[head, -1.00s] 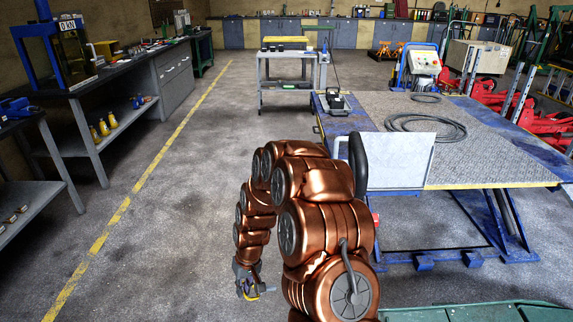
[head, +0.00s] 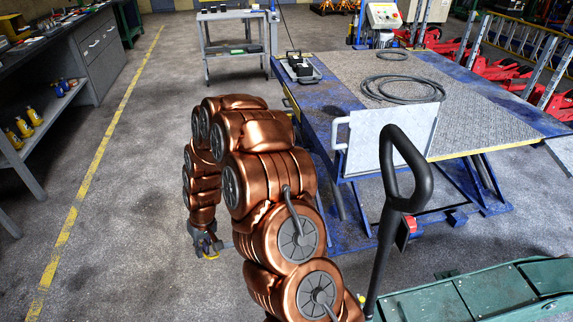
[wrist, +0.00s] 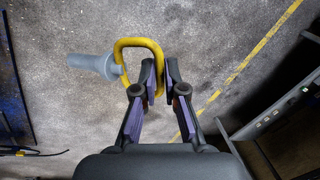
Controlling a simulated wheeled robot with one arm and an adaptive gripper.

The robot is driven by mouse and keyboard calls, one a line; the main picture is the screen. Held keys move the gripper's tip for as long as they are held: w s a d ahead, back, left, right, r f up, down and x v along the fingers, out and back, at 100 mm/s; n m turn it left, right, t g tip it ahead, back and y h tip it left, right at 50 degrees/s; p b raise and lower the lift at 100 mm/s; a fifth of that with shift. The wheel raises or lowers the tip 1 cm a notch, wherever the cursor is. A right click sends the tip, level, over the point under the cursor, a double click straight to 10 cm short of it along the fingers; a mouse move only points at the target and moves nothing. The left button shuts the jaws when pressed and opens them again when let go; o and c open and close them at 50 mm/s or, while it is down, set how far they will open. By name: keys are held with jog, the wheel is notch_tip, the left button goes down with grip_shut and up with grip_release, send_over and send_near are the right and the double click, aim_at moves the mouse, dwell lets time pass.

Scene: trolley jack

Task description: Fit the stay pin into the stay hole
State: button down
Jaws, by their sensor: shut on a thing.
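The stay pin (wrist: 92,64) is a grey rod with a yellow loop handle (wrist: 143,43). My gripper (wrist: 159,78) is shut on the yellow loop, and the rod sticks out to the left in the wrist view. In the head view my gripper (head: 205,246) hangs low over the bare floor at the end of my copper arm, left of the lift table. The pin is small and partly hidden there. I cannot make out the stay hole in any view.
A blue lift table (head: 330,103) with a grey deck and a pale panel (head: 398,140) stands to the right. A black handle (head: 398,200) rises beside a green jack body (head: 478,298). A workbench (head: 62,115) is at the left. Floor between is clear.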

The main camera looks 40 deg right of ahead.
jog(key=w+d+f+m+t+h+b, duration=0.2)
jog(key=w+d+t+b, duration=0.3)
jog(key=d+b, duration=0.5)
jog(key=w+d+f+m+t+h+b, duration=0.1)
jog(key=w+d+f+m+t+b, duration=0.15)
jog(key=w+d+b, duration=0.7)
jog(key=s+d+r+t+h+b, duration=0.2)
jog(key=d+b, duration=0.5)
jog(key=d, duration=0.1)
jog(key=s+d+r+m+t+h+b, duration=0.1)
jog(key=s+d+r+t+h+b, duration=0.1)
jog(key=d+b, duration=0.5)
jog(key=s+d+r+t+h+b, duration=0.3)
jog(key=d+r+h+b, duration=0.1)
jog(key=d+b, duration=0.3)
jog(key=shift+d, duration=0.85)
jog(key=shift+f+m+h+b, duration=0.1)
jog(key=shift+m+h+b, duration=0.4)
jog(key=shift+b, duration=0.55)
jog(key=h+b, duration=0.1)
jog(key=b, duration=0.1)
jog(key=shift+w+a+f+m+g+b, duration=0.1)
jog(key=shift+m+g+b, duration=0.15)
jog(key=shift+m+b, duration=0.1)
jog(key=shift+r+m+g+h, duration=0.25)
jog(key=shift+m+g+h, duration=0.15)
jog(key=shift+h, duration=0.1)
